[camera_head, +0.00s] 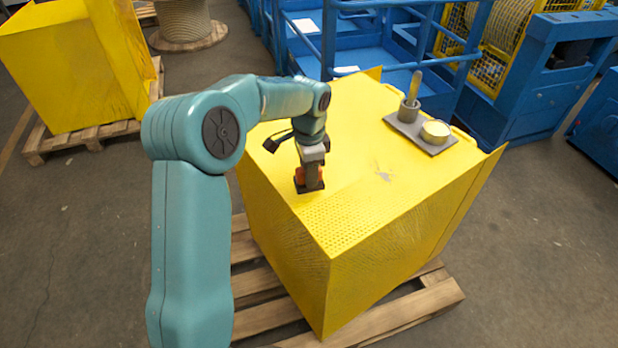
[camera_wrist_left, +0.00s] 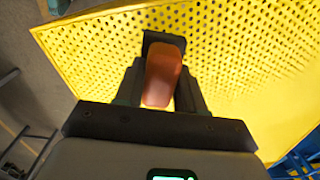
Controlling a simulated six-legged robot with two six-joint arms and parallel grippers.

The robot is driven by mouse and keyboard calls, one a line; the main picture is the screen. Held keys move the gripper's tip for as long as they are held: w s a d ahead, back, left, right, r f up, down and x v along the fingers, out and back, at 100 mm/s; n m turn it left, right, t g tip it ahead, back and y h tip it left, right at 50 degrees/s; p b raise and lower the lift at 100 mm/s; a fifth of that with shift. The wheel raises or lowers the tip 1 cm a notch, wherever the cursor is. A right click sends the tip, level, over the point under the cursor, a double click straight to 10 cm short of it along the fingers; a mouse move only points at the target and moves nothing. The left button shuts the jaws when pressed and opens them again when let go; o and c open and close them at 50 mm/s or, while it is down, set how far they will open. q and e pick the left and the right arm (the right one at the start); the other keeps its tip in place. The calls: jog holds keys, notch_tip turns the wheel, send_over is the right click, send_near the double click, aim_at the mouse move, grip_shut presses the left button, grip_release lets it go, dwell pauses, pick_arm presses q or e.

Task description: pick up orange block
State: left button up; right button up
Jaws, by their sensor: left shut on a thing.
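The orange block (camera_wrist_left: 163,75) shows in the left wrist view between the fingers of my left gripper (camera_wrist_left: 160,90). In the head view, my left gripper (camera_head: 309,182) points down at the left part of the yellow box top (camera_head: 355,200), and a little of the orange block (camera_head: 300,175) shows beside its fingers. The gripper is shut on the block. The fingers hide part of the block, and I cannot tell whether it touches the surface. My right gripper is not in view.
A grey tray (camera_head: 407,131) with a grey cup holding a handle (camera_head: 411,95) and a round pale-filled container (camera_head: 436,131) sits at the back right of the box. The box stands on a wooden pallet (camera_head: 400,312). Blue railings (camera_head: 375,50) stand behind. The box top's middle is clear.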

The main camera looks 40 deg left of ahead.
pick_arm(q)
notch_tip(320, 180, up, 17)
jog(key=p, duration=0.1)
jog(key=shift+p, duration=0.3)
jog(key=shift+r, duration=0.1)
